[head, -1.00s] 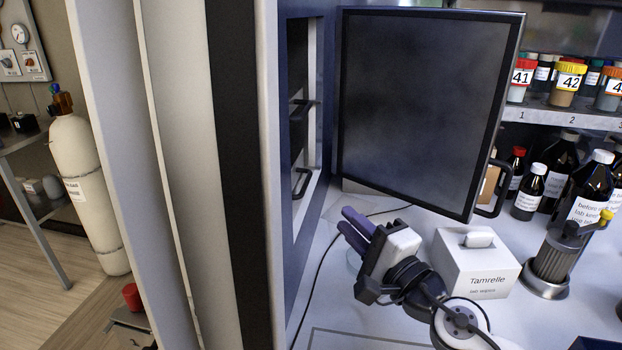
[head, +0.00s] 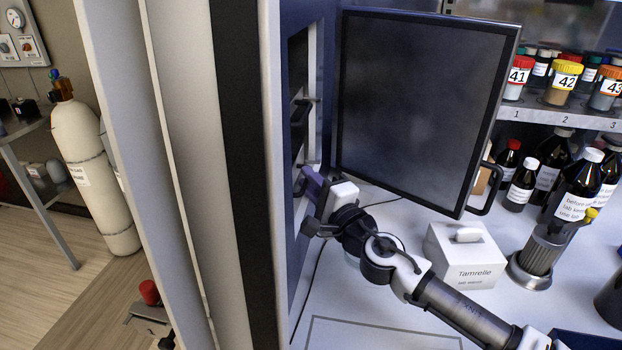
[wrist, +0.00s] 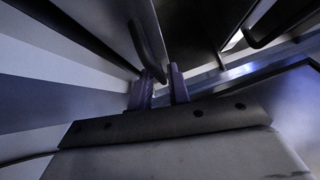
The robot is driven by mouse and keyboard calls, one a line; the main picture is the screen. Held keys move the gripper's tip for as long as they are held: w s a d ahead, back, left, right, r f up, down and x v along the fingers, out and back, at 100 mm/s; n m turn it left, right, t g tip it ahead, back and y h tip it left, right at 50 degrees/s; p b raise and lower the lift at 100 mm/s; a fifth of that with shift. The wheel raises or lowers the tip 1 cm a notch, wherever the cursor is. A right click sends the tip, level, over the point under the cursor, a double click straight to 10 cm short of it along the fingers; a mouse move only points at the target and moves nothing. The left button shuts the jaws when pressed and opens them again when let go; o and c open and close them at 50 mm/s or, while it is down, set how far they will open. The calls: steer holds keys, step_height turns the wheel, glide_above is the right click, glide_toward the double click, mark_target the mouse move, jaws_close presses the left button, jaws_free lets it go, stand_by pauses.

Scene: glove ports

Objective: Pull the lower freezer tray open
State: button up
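The freezer (head: 298,240) stands open at the left, with its dark door (head: 425,110) swung out to the right. In the head view, an upper tray handle (head: 302,112) shows inside the opening. The lower tray's handle is mostly hidden behind my gripper (head: 312,184), which reaches the opening at that height. In the wrist view, my two purple fingers (wrist: 160,88) stand apart. A dark bar handle (wrist: 148,52), apparently the lower tray's, runs down to the gap between them. I cannot tell whether the fingers touch it. The tray appears closed.
A second dark handle (wrist: 282,22) is at the upper right in the wrist view. A white box (head: 466,255) labelled Tamrelle and a metal filter cup (head: 538,255) stand right of my arm. Dark bottles (head: 575,190) stand behind. A thin cable lies on the bench.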

jaws_close()
